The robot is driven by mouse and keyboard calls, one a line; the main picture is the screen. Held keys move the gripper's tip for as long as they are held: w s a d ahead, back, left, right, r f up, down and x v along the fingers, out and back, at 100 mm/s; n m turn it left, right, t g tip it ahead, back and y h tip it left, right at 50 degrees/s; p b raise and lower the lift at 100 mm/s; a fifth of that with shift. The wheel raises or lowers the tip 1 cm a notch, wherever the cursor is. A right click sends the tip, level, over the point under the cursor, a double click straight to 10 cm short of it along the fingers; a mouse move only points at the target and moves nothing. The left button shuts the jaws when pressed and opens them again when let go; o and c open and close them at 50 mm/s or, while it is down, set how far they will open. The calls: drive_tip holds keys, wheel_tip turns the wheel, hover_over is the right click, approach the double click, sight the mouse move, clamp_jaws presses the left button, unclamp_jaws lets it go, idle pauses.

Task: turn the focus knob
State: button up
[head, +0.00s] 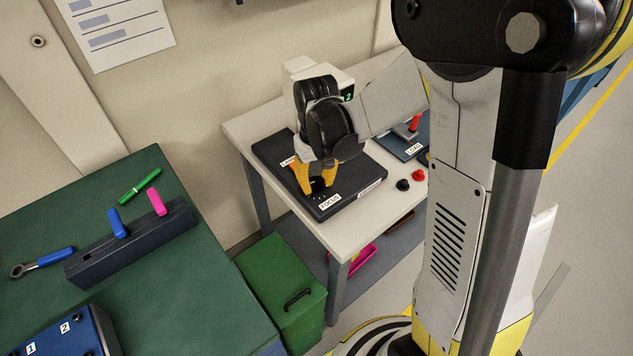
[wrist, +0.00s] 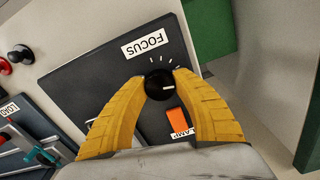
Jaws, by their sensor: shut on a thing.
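The focus knob (wrist: 160,85) is a small round black knob with a white pointer line, on a dark panel (wrist: 95,75) beside the FOCUS label (wrist: 145,45). In the wrist view, my gripper's yellow fingers (wrist: 160,82) are closed around it, one on each side. White tick marks show on the panel beside the knob. In the head view, my gripper (head: 318,184) reaches down onto the panel (head: 350,180) on the white table, and the fingers mostly hide the knob. The FOCUS label (head: 330,201) is just in front of the fingers.
An orange lamp switch (wrist: 178,119) sits close to the fingers. Black (head: 403,184) and red (head: 418,175) knobs and a LOAD panel (head: 405,141) are to the right on the table. A green bench (head: 150,290) with tools stands left, a green bin (head: 283,290) between.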

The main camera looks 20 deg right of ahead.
sight(317, 181)
drive_tip(key=shift+m, duration=1.7)
drive_tip(key=o, duration=1.2)
drive_tip(key=shift+r, duration=0.1)
wheel_tip(317, 181, up, 12)
drive_tip(key=shift+f, duration=0.1)
drive_tip(key=shift+s, duration=0.1)
